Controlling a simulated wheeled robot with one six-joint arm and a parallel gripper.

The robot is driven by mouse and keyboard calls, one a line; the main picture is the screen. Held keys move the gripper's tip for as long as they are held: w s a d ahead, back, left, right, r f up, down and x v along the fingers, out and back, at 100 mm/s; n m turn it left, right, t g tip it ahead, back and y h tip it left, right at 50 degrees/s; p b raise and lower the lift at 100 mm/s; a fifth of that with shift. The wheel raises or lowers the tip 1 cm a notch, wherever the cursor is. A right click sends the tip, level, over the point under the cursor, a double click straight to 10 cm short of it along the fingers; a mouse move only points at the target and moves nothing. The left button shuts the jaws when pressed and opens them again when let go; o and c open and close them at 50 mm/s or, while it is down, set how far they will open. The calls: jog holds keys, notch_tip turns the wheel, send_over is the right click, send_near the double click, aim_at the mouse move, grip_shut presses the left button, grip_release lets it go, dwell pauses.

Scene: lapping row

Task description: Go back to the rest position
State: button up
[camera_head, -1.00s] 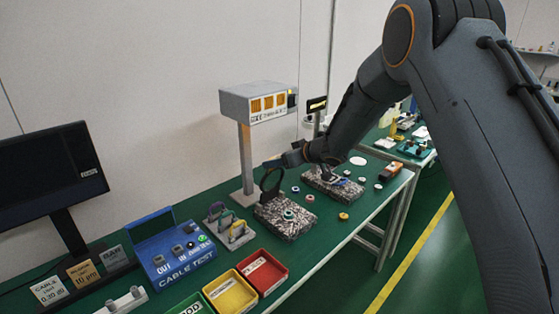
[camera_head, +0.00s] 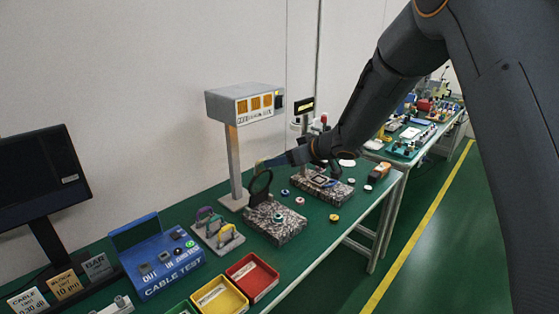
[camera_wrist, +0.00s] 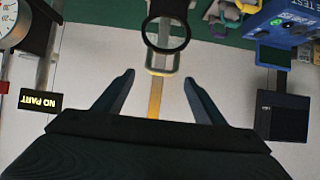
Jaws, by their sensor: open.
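My gripper (camera_wrist: 158,98) is open in the wrist view, with its two dark fingers spread apart and nothing between their tips. Past the tips, a dark ring-shaped loupe (camera_wrist: 165,47) and a pale post show beyond the gap. In the head view my arm reaches in from the upper right, and its end is over the back of the green bench (camera_head: 340,218), near the signal box (camera_head: 245,103) on its post.
Two speckled stone plates, a near one (camera_head: 274,226) and a far one (camera_head: 330,190), stand on the bench with small round parts around them. Red (camera_head: 262,274) and yellow bins and a blue cable tester (camera_head: 165,262) stand nearer. A dark monitor (camera_head: 40,176) is at left. Floor at right is clear.

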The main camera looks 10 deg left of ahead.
jog(key=d+m+t+h, duration=0.2)
jog(key=d+m+h, duration=0.2)
jog(key=d, duration=0.8)
jog(key=s+d+f+m+h, duration=0.1)
jog(key=s+d+m+h, duration=0.1)
jog(key=s+d, duration=0.35)
jog(key=s+d+f+m+h, duration=0.1)
jog(key=s+d+h, duration=0.2)
jog(key=d, duration=0.6)
jog(key=s+d+f+m+g, duration=0.1)
jog(key=s+d+g, duration=0.1)
jog(key=s, duration=0.6)
jog(key=s+d+f+m+g, duration=0.1)
jog(key=s+d, duration=0.3)
jog(key=s, duration=0.5)
jog(key=s+d+f+m+g+h, duration=0.1)
jog(key=s+d+f+m+g, duration=0.1)
jog(key=s, duration=0.6)
jog(key=shift+s+d+m+g+b, duration=0.3)
jog(key=shift+d+g, duration=0.2)
jog(key=shift+g, duration=0.5)
jog(key=shift+w, duration=0.1)
